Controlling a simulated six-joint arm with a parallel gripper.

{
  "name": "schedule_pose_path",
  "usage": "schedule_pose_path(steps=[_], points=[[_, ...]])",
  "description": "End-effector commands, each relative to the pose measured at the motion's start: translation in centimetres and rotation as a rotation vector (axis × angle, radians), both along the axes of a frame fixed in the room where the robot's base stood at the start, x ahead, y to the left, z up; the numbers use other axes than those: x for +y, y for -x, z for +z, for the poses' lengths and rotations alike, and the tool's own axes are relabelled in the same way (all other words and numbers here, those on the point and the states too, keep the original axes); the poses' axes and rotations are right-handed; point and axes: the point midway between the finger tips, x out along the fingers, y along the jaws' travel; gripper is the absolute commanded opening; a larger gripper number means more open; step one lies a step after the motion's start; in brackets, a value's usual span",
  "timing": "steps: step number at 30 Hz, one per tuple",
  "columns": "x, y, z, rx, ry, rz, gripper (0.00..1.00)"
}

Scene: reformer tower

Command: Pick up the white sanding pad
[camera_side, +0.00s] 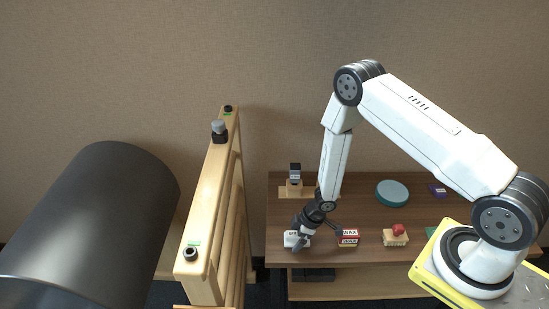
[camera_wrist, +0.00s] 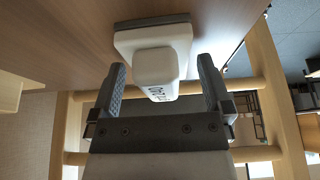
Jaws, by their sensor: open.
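The white sanding pad (camera_wrist: 155,58) sits on the wooden table, with a grey layer at its base and dark lettering on its near face. In the side view the pad (camera_side: 291,240) is at the front left of the table, partly covered by my gripper (camera_side: 301,238). In the wrist view my gripper (camera_wrist: 164,88) is open, with one grey finger on each side of the pad's raised handle. Gaps show between the handle and both fingers.
The wooden table (camera_side: 365,268) also holds a red and white WAX box (camera_side: 348,237) close right of the pad, a brush with a red knob (camera_side: 395,236), a teal disc (camera_side: 392,193) and a purple item (camera_side: 437,190). A wooden frame (camera_side: 207,225) stands left.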

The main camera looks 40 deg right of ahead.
Motion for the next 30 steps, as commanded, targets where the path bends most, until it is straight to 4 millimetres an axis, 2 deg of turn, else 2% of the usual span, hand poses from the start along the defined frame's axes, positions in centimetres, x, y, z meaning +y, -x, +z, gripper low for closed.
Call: schedule_pose_path(steps=[14, 15, 16, 23, 30], points=[[0.01, -0.01, -0.05, 0.0, 0.0, 0.0, 1.0], [0.01, -0.01, -0.05, 0.0, 0.0, 0.0, 0.97], [0.01, -0.01, -0.05, 0.0, 0.0, 0.0, 0.87], [0.0, -0.02, -0.04, 0.0, 0.0, 0.0, 0.14], [0.0, -0.03, -0.01, 0.0, 0.0, 0.0, 0.14]])
